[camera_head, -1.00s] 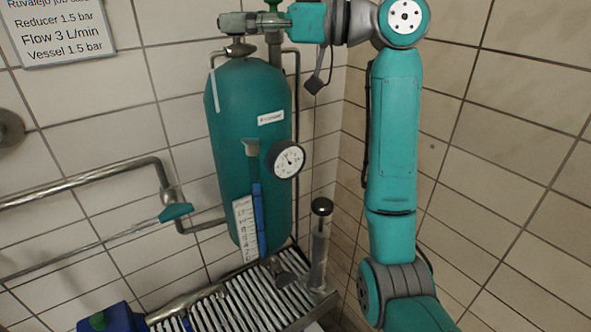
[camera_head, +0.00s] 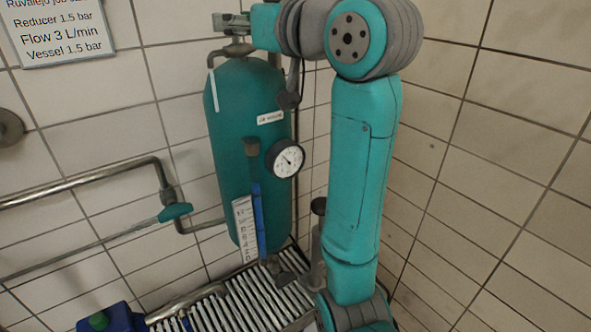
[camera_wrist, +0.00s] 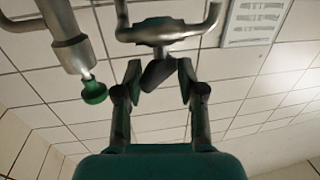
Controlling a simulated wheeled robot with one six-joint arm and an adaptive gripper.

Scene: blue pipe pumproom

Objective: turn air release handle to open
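In the wrist view my gripper (camera_wrist: 158,75) has its two dark fingers spread. A dark grey lever-like piece (camera_wrist: 157,73) lies between the fingertips, under a metal fitting (camera_wrist: 160,31); it appears to be the air release handle. I see gaps on both sides, though contact is hard to judge. In the head view my gripper (camera_head: 230,22) is at the top of the teal vessel (camera_head: 235,140), by its top fitting. The handle is not distinguishable there.
A green knob (camera_wrist: 95,92) hangs from a metal pipe (camera_wrist: 66,38) left of my fingers. The vessel carries a round gauge (camera_head: 285,158). A teal lever (camera_head: 175,212) sits on the wall pipe. A sign (camera_head: 58,32) hangs on the tiled wall. A slatted grate (camera_head: 235,305) lies below.

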